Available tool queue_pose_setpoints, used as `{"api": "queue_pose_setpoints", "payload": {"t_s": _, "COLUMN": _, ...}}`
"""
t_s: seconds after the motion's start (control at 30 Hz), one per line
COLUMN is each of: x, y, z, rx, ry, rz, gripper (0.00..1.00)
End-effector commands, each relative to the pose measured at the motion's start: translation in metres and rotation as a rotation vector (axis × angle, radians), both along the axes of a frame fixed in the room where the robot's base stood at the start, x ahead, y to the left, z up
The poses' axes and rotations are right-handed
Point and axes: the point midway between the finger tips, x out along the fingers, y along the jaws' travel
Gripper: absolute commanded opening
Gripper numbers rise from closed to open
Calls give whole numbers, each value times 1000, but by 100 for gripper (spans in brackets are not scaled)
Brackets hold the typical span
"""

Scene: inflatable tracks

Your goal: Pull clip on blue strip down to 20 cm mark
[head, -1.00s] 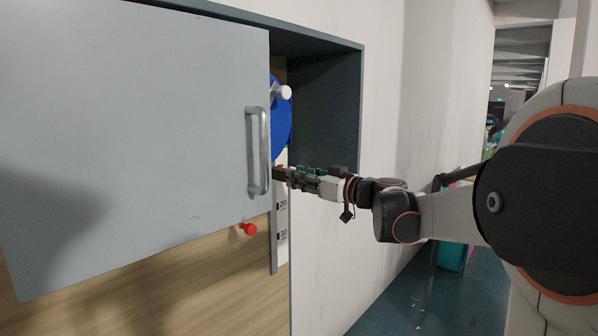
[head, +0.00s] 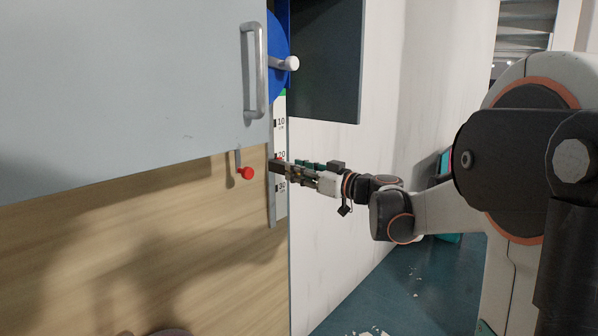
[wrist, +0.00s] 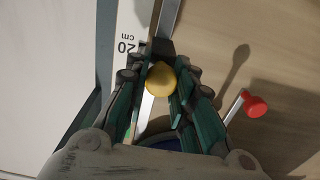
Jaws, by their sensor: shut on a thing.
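My gripper (head: 278,169) reaches in at the wall recess, at the upright measuring strip (head: 280,208), which carries a scale marked 10, 20 and 30 cm. In the wrist view my gripper (wrist: 163,72) is shut on a yellow round knob (wrist: 161,79), with a dark block (wrist: 162,47) at its far side on a pale rail. I take these as the clip. The 20 cm mark (wrist: 127,46) appears upside down there, right beside the dark block. In the head view the fingers sit just below the 20 label (head: 281,154) and hide the clip.
A grey door panel (head: 120,90) with a metal handle (head: 254,72) covers the upper left. A blue disc (head: 279,80) with a white knob (head: 291,63) is above the scale. A red knob (head: 246,173) on a lever sticks out left of my gripper. Open floor lies right.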

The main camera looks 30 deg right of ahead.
Motion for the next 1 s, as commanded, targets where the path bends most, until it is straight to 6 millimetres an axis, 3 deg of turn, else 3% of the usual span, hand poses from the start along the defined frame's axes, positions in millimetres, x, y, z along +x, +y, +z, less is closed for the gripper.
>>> {"api": "queue_pose_setpoints", "payload": {"t_s": 0.07, "x": 0, "y": 0, "z": 0, "rx": 0, "ry": 0, "rz": -1, "gripper": 0}}
{"api": "queue_pose_setpoints", "payload": {"t_s": 0.1, "x": 0, "y": 0, "z": 0, "rx": 0, "ry": 0, "rz": -1, "gripper": 25}}
{"api": "queue_pose_setpoints", "payload": {"t_s": 0.2, "x": 0, "y": 0, "z": 0, "rx": 0, "ry": 0, "rz": -1, "gripper": 43}}
{"api": "queue_pose_setpoints", "payload": {"t_s": 0.63, "x": -7, "y": -3, "z": 0, "rx": 0, "ry": 0, "rz": -2, "gripper": 43}}
{"api": "queue_pose_setpoints", "payload": {"t_s": 1.0, "x": -71, "y": -28, "z": 0, "rx": 0, "ry": 0, "rz": -5, "gripper": 43}}
